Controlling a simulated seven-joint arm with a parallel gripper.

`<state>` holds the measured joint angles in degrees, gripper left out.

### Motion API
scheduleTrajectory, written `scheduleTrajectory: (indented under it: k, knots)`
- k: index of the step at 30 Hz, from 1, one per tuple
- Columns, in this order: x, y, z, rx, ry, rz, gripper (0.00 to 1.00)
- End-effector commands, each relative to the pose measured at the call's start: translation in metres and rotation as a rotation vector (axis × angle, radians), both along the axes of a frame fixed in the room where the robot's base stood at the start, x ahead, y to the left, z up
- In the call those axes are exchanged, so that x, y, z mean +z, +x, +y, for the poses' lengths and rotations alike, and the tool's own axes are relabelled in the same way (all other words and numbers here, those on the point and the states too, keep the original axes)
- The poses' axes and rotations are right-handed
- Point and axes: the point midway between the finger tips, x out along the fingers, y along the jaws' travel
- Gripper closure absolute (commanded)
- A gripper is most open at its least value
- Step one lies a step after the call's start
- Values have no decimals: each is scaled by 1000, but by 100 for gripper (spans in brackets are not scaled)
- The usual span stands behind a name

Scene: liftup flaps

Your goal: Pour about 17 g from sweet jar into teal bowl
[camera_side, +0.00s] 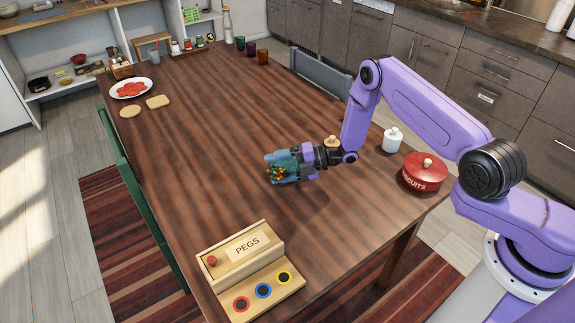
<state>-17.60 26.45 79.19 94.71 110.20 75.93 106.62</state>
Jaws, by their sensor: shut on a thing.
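My gripper (306,170) is low over the middle right of the table, pointing left. It is shut on the sweet jar (287,164), a bluish see-through vessel that looks tipped on its side with its mouth to the left. Many-coloured sweets (277,174) show at its left end. The teal bowl cannot be told apart from the bluish shape at the gripper. Whether any sweets are in the bowl cannot be made out. My gripper and wrist hide part of the jar.
A wooden knobbed piece (332,141), a white lidded pot (392,140) and a red biscuit tin (425,173) are near my arm. A wooden PEGS box (243,249) is at the front. A white plate (131,88) is far left. The table's middle left is clear.

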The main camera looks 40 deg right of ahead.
Motion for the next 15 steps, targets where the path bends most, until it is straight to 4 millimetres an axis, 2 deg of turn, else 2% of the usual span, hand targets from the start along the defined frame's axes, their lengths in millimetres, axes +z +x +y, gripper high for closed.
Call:
scheduleTrajectory:
  k: [15]
  knots:
    - [2,1,-1,0,25,17,71]
